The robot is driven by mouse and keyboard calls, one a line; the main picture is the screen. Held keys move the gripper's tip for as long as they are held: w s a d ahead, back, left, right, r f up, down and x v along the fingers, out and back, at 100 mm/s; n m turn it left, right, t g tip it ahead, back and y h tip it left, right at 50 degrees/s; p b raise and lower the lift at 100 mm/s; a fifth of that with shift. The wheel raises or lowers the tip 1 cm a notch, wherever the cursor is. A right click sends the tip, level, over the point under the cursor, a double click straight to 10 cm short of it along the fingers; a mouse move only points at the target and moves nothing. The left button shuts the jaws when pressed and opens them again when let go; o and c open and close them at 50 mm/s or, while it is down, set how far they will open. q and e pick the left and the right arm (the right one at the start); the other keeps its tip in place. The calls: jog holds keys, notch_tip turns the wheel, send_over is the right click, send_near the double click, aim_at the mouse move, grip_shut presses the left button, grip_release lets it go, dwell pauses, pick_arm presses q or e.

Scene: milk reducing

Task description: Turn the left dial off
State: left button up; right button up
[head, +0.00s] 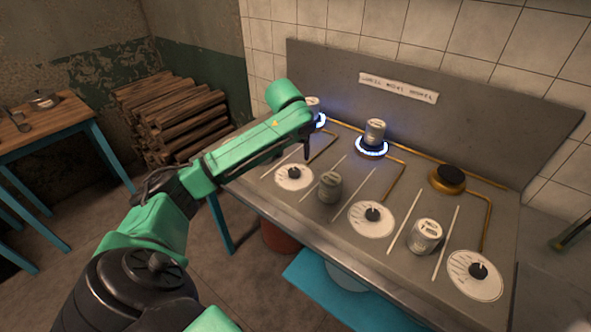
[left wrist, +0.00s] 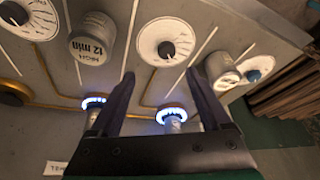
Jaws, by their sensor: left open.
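The left dial (head: 294,177), a white disc with a dark knob, is on the stove's front left; it also shows at the right of the left wrist view (left wrist: 254,75). Its pointer setting is too small to read. My left gripper (head: 307,150) is open and empty, above the stove just behind and right of this dial, apart from it. In the left wrist view its fingers (left wrist: 160,74) are spread. The left burner (head: 320,119) has a blue flame, partly hidden by my arm, with a can (head: 313,103) on it. My right gripper is not in view.
The middle burner (head: 372,147) burns blue under a can (head: 376,130); the right burner (head: 448,178) shows no flame. Cans (head: 329,187) (head: 425,235) stand between the dials. The middle dial (head: 371,218) and right dial (head: 476,275) lie rightward. Logs (head: 175,115) are stacked at left.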

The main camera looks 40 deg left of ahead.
pick_arm(q)
jog(key=a+r, duration=0.1)
send_near(294, 171)
jog(key=shift+n, duration=0.3)
jog(key=p+x, duration=0.1)
jog(key=x, duration=0.7)
jog(key=shift+f, duration=0.15)
grip_shut()
